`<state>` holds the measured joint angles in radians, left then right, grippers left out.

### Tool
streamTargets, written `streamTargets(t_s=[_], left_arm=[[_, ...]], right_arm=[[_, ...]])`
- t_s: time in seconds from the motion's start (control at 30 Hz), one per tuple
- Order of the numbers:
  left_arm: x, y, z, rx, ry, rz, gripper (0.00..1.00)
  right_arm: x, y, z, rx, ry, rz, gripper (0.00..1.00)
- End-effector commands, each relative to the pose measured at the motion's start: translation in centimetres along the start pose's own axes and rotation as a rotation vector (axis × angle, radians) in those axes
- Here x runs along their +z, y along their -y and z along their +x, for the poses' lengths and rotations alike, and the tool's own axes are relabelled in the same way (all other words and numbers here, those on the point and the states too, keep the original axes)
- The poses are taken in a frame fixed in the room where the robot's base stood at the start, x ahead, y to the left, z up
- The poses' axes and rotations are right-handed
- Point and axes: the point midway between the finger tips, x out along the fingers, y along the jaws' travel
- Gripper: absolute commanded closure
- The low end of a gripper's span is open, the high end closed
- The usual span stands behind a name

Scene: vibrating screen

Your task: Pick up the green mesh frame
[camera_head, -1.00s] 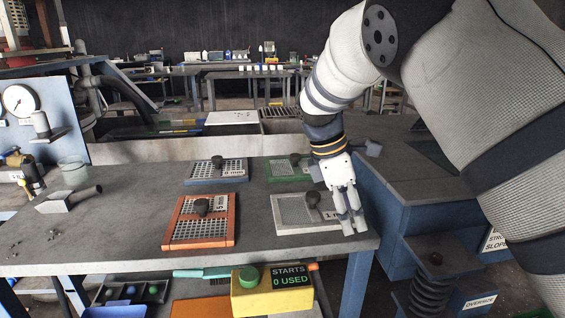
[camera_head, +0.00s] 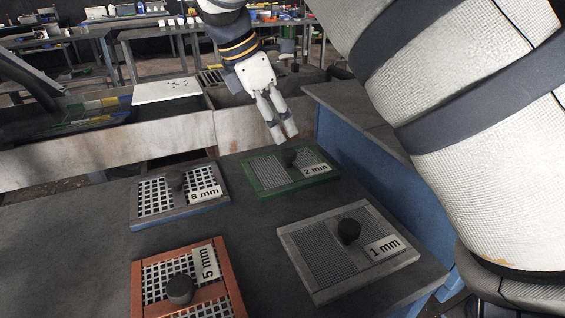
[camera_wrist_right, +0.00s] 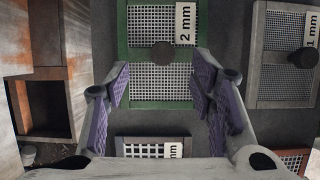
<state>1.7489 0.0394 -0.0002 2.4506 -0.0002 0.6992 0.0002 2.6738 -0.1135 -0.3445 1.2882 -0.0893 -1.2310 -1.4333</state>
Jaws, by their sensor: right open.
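The green mesh frame (camera_head: 260,178), labelled 2 mm, lies flat at the back of the grey table, with a black knob (camera_head: 289,155) on its middle bar. My right gripper (camera_head: 284,136) is above the frame, near the knob, pointing down. In the right wrist view its open fingers (camera_wrist_right: 162,90) are spread on either side of the green frame (camera_wrist_right: 124,60), with the knob (camera_wrist_right: 163,54) between and ahead of them. The gripper is empty and appears apart from the frame. My left gripper is out of view.
A blue-edged 8 mm frame (camera_head: 138,222) lies left of the green one. A grey 1 mm frame (camera_head: 330,290) and an orange 5 mm frame (camera_head: 138,285) lie nearer. A blue-sided machine (camera_head: 345,145) stands right of the table. Bare tabletop (camera_head: 60,250) is at left.

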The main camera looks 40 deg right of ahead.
Motion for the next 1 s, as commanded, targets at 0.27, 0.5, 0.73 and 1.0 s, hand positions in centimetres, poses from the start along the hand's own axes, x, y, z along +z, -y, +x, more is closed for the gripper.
streamTargets(t_s=[0.27,0.5,0.73,1.0], left_arm=[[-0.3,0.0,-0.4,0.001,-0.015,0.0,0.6],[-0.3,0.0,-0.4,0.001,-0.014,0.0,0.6],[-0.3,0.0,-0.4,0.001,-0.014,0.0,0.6],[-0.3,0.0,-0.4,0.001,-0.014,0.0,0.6]], right_arm=[[-0.3,0.6,4.3,-0.001,0.0,0.0,0.5],[-0.4,0.6,7.1,0.002,-0.002,0.002,0.5],[-0.4,0.6,7.0,0.003,-0.002,0.002,0.66],[-0.4,0.6,7.0,0.003,-0.002,0.001,1.0]])
